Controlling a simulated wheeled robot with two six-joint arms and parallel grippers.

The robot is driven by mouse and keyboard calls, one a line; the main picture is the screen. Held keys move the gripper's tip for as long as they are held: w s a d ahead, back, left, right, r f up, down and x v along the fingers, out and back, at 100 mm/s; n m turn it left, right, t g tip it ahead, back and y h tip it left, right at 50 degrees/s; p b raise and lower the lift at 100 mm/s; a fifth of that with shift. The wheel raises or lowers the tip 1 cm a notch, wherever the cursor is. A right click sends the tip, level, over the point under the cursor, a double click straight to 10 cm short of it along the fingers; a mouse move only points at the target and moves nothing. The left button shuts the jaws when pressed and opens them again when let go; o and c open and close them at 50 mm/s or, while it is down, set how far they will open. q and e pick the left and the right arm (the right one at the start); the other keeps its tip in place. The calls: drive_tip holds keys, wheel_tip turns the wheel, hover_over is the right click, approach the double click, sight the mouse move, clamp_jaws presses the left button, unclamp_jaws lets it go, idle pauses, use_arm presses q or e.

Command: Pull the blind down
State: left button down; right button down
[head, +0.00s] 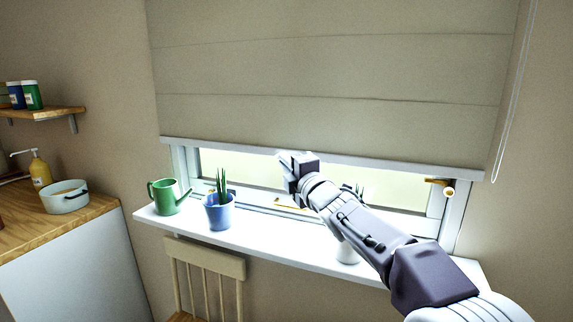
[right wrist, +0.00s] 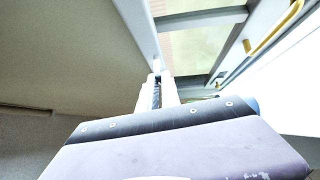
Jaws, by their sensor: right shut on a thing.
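The beige blind (head: 330,70) hangs over the window in the head view, with a pale bottom rail (head: 400,168). It covers most of the window and leaves a low strip of glass bare. My right gripper (head: 290,158) is at the bottom rail, near the middle of its width, and is shut on it. In the right wrist view the blind (right wrist: 60,60) fills the left side, and the rail (right wrist: 138,30) runs down to my right gripper's fingers (right wrist: 157,82). The fingertips are small there and partly hidden by the gripper body. My left gripper is not in view.
The white sill (head: 270,240) holds a green watering can (head: 167,196) and a blue pot with a plant (head: 219,211). A white pot (head: 347,252) is partly behind my right arm. A brass window handle (head: 440,183) and a cord (head: 512,95) are at right. A wooden chair (head: 205,262) stands below.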

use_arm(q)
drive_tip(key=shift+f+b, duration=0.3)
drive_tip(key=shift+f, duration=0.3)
use_arm(e)
drive_tip(key=shift+f, duration=0.8)
drive_tip(key=c, duration=1.6)
unclamp_jaws()
drive_tip(key=shift+o, duration=0.2)
drive_tip(key=shift+a, duration=0.1)
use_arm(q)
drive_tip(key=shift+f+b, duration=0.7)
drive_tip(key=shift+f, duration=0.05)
use_arm(e)
drive_tip(key=r+v, duration=0.1)
drive_tip(key=v, duration=0.8)
drive_tip(key=shift+f, duration=0.4)
